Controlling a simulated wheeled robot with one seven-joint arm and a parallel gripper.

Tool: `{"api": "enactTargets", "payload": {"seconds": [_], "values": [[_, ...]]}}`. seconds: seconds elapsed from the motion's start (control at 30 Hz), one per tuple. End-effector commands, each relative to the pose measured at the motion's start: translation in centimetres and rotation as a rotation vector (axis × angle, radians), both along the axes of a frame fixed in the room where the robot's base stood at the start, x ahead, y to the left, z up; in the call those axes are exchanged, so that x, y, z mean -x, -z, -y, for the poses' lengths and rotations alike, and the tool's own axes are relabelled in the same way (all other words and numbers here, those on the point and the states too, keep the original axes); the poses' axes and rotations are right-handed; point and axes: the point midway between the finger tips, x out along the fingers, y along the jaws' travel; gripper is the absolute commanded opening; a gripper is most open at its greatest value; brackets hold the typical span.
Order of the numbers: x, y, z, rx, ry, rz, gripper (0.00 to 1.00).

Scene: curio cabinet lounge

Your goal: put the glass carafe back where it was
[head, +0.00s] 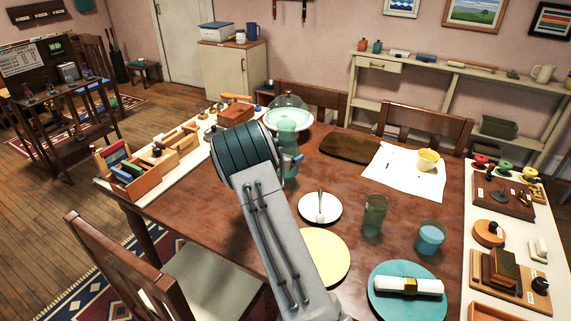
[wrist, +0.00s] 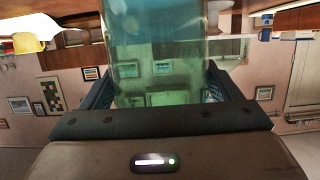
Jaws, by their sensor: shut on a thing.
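The glass carafe (head: 288,138) is teal-green and see-through. It stands out beyond my arm's wrist in the head view, over the far left part of the dining table. My gripper (head: 291,160) is shut on it and partly hidden behind my arm. In the wrist view the carafe (wrist: 160,50) fills the middle between the two dark blue fingers of my gripper (wrist: 158,88). It looks upright. Its lower part is mostly hidden, and I cannot tell whether its base touches the table.
A glass-domed cake stand (head: 287,122) is close behind the carafe. A brown board (head: 350,147), a saucer with a spoon (head: 309,213), a green tumbler (head: 375,217) and a blue-filled glass (head: 430,238) stand to the right. Bare tabletop (head: 345,180) lies between them.

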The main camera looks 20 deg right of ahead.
Motion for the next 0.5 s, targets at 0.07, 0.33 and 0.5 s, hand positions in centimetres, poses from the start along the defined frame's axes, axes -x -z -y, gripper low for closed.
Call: {"api": "enactTargets", "payload": {"seconds": [0.07,0.33,0.5], "values": [[-0.1,0.1,0.0,0.002,0.001,0.002,0.33],[-0.1,3.4,0.0,0.002,0.001,0.000,0.33],[-0.1,3.8,0.0,0.003,0.001,0.005,0.33]]}}
